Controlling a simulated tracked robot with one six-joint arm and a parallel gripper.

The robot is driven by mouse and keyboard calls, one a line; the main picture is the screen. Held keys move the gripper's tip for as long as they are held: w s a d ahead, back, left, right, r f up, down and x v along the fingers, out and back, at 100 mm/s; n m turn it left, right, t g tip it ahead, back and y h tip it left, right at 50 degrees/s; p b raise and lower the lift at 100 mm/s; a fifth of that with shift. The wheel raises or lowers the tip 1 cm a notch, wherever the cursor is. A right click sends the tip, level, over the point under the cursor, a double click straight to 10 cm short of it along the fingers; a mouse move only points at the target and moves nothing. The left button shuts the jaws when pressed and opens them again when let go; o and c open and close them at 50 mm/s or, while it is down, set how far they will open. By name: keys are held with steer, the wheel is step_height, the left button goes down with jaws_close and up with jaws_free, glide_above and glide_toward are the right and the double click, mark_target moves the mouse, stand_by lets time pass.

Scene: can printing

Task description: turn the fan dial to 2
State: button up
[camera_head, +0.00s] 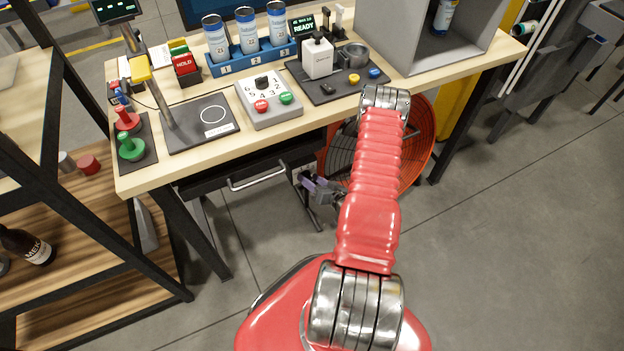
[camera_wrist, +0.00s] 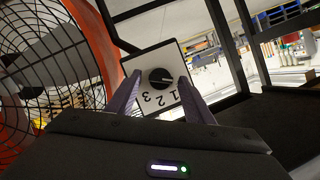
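The fan dial (camera_wrist: 161,78) is a round black knob on a white panel (camera_wrist: 150,60), in the middle of the wrist view. The digits 1, 2 and 3 show below it, turned over. The light mark on the knob points to the right, apart from the 2. My gripper (camera_wrist: 160,80) is open, its two purple fingers on either side of the knob in the picture. I cannot tell whether they touch it. In the head view my gripper (camera_head: 322,189) is below the table edge, beside the orange fan (camera_head: 419,150); the dial is not visible there.
The fan's cage and orange rim (camera_wrist: 103,40) fill the left of the wrist view. The table (camera_head: 190,170) stands above my gripper, with a drawer (camera_head: 255,178) to its left. A box with another dial (camera_head: 268,100) is on the tabletop. The floor at right is clear.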

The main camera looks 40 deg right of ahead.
steer(key=c, duration=0.9)
steer(key=shift+s+d, duration=0.1)
steer(key=shift+d, duration=0.25)
steer(key=shift+c, duration=0.5)
steer(key=shift+a, duration=0.2)
